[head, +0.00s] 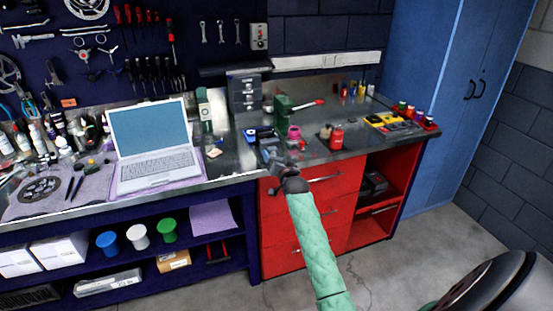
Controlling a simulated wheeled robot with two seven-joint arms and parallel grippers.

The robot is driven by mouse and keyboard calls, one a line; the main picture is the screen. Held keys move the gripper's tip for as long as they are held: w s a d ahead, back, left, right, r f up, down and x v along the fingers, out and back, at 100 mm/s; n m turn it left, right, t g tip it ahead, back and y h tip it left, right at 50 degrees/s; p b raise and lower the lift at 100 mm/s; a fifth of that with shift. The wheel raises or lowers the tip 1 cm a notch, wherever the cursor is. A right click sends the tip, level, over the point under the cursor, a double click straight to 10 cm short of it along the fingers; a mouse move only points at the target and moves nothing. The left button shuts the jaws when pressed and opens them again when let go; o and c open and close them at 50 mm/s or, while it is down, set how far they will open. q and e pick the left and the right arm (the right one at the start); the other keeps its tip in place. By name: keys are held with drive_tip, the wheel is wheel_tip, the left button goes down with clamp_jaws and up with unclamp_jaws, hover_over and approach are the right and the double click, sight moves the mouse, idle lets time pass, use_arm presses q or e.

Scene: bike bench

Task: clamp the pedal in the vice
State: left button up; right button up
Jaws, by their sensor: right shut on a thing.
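The green vice (284,108) stands on the metal bench top, with a red-tipped handle pointing right. My right gripper (274,158) is at the front edge of the bench, in front of the vice and a little to its left, apart from it. It is shut on a small dark thing that I take to be the pedal; the gripper and its small size hide its shape. The vice's jaws are too small to tell how far open they are. My left gripper is not in view.
A blue item (258,133) and grey drawer unit (244,91) are to the left. A laptop (155,145) lies further left. Red drawers (330,205) are below.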

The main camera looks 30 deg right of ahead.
drive_tip(key=shift+m, duration=0.3)
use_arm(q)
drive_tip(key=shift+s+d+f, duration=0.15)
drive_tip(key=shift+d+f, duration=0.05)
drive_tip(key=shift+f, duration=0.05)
use_arm(e)
drive_tip(key=o, duration=1)
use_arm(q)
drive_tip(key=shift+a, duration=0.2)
use_arm(e)
drive_tip(key=shift+s+f, duration=0.15)
drive_tip(key=shift+s, duration=0.15)
use_arm(q)
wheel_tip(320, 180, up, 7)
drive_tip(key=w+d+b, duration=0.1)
drive_tip(key=b, duration=0.1)
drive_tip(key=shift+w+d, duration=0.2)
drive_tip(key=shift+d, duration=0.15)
use_arm(e)
drive_tip(key=shift+v, duration=3.65)
